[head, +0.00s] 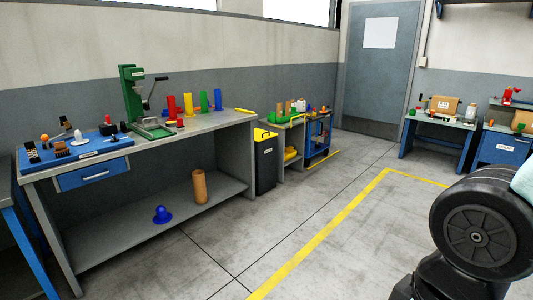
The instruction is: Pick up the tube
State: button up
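A brown tube (199,187), like cardboard, stands upright on the lower shelf of the long grey workbench at the left. Several coloured upright cylinders stand in a row on the bench top: red (172,107), yellow (188,104), green (204,101) and blue (217,99). I cannot tell if these are also tubes. My gripper is not in view; only a dark, round part of my own arm shows at the lower right, far from the bench.
A blue flanged piece (161,215) lies on the lower shelf (120,232), left of the brown tube. A green press (134,97) stands on the bench top (225,122). A black bin (265,163) with a yellow top stands at the bench's right end. The floor (330,235) ahead is clear.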

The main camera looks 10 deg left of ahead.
aim_at(218, 97)
jog(key=i+u, duration=0.25)
jog(key=i, duration=2.45)
jog(key=i+u, duration=0.1)
jog(key=i, duration=0.5)
jog(key=i+u, duration=0.15)
jog(key=i, duration=0.45)
jog(key=i+l+u, duration=0.1)
jog(key=i, duration=0.5)
jog(key=i+l+u, duration=0.1)
jog(key=i+l, duration=0.15)
jog(key=i, duration=0.35)
